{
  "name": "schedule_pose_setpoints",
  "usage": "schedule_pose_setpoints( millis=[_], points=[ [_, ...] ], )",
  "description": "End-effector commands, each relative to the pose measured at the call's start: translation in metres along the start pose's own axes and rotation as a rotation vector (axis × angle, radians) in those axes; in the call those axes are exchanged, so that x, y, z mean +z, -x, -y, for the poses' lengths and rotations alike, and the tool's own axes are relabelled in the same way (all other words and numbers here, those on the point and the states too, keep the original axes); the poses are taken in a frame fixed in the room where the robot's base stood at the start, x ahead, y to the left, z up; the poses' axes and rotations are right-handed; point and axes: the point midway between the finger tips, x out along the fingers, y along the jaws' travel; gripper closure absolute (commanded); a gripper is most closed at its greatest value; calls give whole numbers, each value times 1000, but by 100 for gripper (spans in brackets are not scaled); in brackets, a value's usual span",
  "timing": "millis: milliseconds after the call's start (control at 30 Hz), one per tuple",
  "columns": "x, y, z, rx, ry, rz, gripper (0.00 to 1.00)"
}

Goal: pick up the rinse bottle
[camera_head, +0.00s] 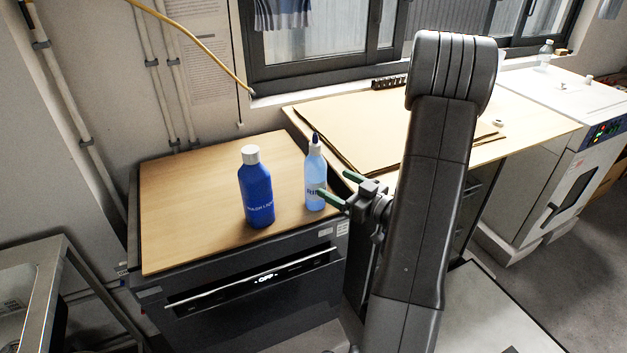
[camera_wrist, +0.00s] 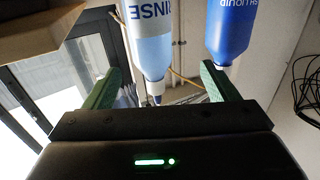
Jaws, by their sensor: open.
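The rinse bottle (camera_head: 315,180) is light blue and translucent with a dark blue pointed tip. It stands upright near the right edge of the wooden top in the head view. In the wrist view the rinse bottle (camera_wrist: 152,50) appears upside down, with "INSE" legible, lined up between my two green fingers. My gripper (camera_head: 341,187) is open, just right of the bottle, with one fingertip close to its side. I cannot tell whether they touch. The wrist view also shows my gripper (camera_wrist: 160,80) with its fingers apart and nothing clamped.
A dark blue bottle with a silver cap (camera_head: 257,190) stands left of the rinse bottle. Both are on the wooden top (camera_head: 180,195) of a dark oven (camera_head: 260,290). A tan-board counter (camera_head: 370,130) and a white appliance (camera_head: 560,130) are to the right. The wooden top's left side is clear.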

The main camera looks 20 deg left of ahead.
Motion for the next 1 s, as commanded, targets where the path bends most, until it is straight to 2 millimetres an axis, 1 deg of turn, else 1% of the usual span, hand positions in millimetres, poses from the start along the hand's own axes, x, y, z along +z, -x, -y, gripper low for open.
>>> schedule_pose_setpoints(
  millis=[33, 300, 400, 567, 667, 833, 900, 1000],
  points=[
    [-2, -9, 2, -6, 0, 0, 20],
    [-2, -50, 1, -5, 1, 0, 20],
    [-1, -59, 1, -3, 0, 2, 20],
    [-1, -67, 0, -1, 0, 0, 20],
    [-4, -78, -1, -3, 0, 0, 20],
    [-3, -104, -4, -4, 0, 2, 20],
    [-3, -111, -5, -2, 1, 0, 20],
    [-2, -117, -4, -1, 0, 0, 20]
  ],
)
